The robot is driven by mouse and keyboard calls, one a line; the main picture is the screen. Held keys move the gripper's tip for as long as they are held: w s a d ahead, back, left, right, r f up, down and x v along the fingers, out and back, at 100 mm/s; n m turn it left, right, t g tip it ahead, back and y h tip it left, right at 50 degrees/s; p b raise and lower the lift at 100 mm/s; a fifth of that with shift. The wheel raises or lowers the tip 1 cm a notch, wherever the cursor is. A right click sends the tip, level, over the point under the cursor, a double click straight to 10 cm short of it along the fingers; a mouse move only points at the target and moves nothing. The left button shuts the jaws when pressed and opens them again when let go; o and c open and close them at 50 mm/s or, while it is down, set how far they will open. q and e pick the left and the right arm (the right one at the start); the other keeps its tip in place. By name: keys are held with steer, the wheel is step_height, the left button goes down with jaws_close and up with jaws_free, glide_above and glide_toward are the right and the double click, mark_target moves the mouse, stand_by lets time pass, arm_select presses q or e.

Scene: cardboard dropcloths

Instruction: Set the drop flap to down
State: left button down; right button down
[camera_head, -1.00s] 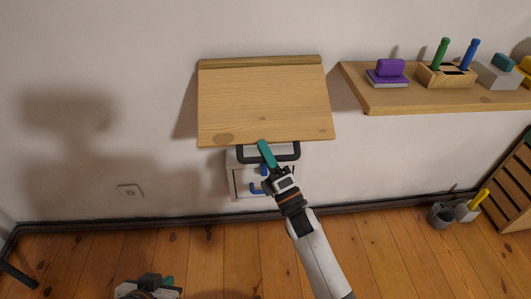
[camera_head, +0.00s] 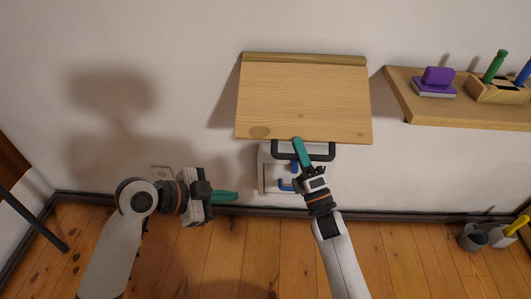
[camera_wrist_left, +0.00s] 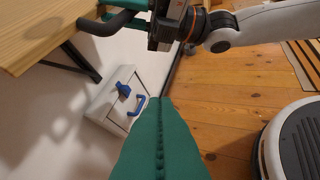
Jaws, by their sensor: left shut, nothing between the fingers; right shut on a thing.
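The drop flap (camera_head: 304,100) is a light wooden board hinged to a wooden strip on the wall. It stands out from the wall and casts a shadow on its left. A dark bar handle (camera_head: 322,156) runs along its front edge. My left gripper (camera_head: 228,196) is shut and empty, left of and below the flap, pointing right. The left wrist view shows its teal fingers (camera_wrist_left: 160,145) together, with the flap (camera_wrist_left: 35,28) at top left.
Below the flap, a white box with a blue handle (camera_wrist_left: 138,106) is on the wall. A wooden shelf (camera_head: 440,110) on the right holds a purple block (camera_head: 438,76) and a tool holder (camera_head: 498,92). A grey bucket (camera_head: 472,237) stands on the floor at right.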

arm_select(q)
steer(key=w+r+m+g+h, duration=0.2)
steer(key=w+r+m+h, duration=0.2)
steer(key=r+m, duration=0.5)
steer(key=n, duration=0.2)
glide_toward(286, 156)
steer(key=x, duration=0.4)
steer(key=shift+d, duration=0.3)
steer(key=shift+f, duration=0.1)
arm_select(e)
steer(key=shift+s, duration=0.1)
arm_select(q)
steer(key=shift+w+a+f, duration=0.1)
steer(key=shift+w+f, duration=0.1)
steer(key=shift+f, duration=0.25)
steer(key=shift+w+a+f, duration=0.1)
steer(key=shift+w+f, duration=0.1)
steer(key=shift+f, duration=0.3)
arm_select(e)
steer(key=shift+a+r, duration=0.1)
steer(key=shift+a, duration=0.1)
steer(key=c, duration=1.4)
jaws_free()
steer(key=shift+d+r, duration=0.1)
steer(key=shift+d, duration=0.05)
arm_select(q)
steer(key=shift+s+d+r, duration=0.1)
steer(key=shift+s+d, duration=0.05)
arm_select(e)
steer(key=shift+o, duration=0.2)
